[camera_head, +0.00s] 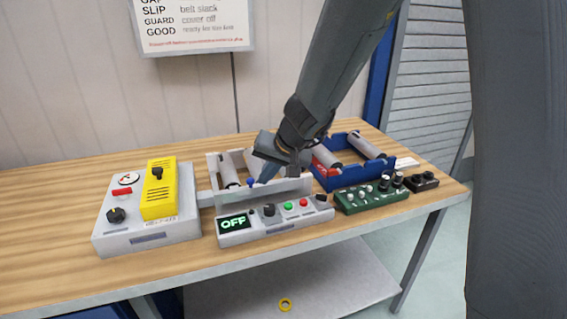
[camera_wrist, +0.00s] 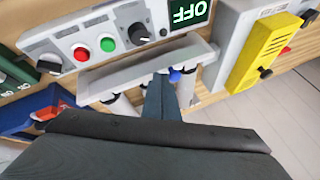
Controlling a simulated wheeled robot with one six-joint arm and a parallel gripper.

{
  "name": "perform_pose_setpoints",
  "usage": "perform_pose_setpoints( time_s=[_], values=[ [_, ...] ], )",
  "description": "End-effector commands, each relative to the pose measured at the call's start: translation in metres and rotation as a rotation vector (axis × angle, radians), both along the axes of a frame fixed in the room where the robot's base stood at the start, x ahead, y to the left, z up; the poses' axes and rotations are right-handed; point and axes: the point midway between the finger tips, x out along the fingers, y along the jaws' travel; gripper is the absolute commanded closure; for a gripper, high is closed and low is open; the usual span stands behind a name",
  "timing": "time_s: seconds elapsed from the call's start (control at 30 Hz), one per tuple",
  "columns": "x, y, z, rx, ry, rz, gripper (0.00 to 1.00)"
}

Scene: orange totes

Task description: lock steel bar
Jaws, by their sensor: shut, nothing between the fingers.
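A pale grey metal bar (camera_head: 262,192), likely the steel bar, runs along the front of a roller frame (camera_head: 213,165). It also shows across the wrist view (camera_wrist: 120,72). A small blue knob (camera_head: 250,183) stands by the bar, and it shows just right of my fingertips in the wrist view (camera_wrist: 175,75). My gripper (camera_head: 266,174) is shut and empty, pointing down into the frame behind the bar, close to the blue knob. Whether the fingers touch the knob or bar cannot be told. My arm hides part of the frame's right side.
A control box (camera_head: 275,219) reads OFF in front of the bar. A grey box with a yellow cover (camera_head: 159,190) is at left. A blue tote (camera_head: 337,181) with rollers and a green knob panel (camera_head: 372,197) are at right. A yellow ring (camera_head: 285,304) lies below.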

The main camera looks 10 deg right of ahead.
Motion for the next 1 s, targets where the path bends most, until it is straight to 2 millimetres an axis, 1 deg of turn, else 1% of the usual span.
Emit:
perform_pose_setpoints(
  time_s=[0.03,0.1,0.2,0.3,0.5,0.7,1.0],
  values=[
    [0.000,-0.009,0.002,0.000,-0.003,-0.002,1.00],
    [-0.003,-0.022,0.005,-0.001,-0.004,-0.001,1.00],
    [-0.014,-0.028,0.027,-0.001,-0.008,0.003,1.00],
    [-0.023,-0.035,0.045,-0.001,-0.007,0.003,1.00],
    [-0.039,-0.046,0.073,-0.002,-0.006,0.003,1.00],
    [-0.047,-0.051,0.086,-0.001,-0.003,0.002,1.00],
    [-0.049,-0.052,0.089,-0.001,-0.002,0.002,1.00]
  ],
)
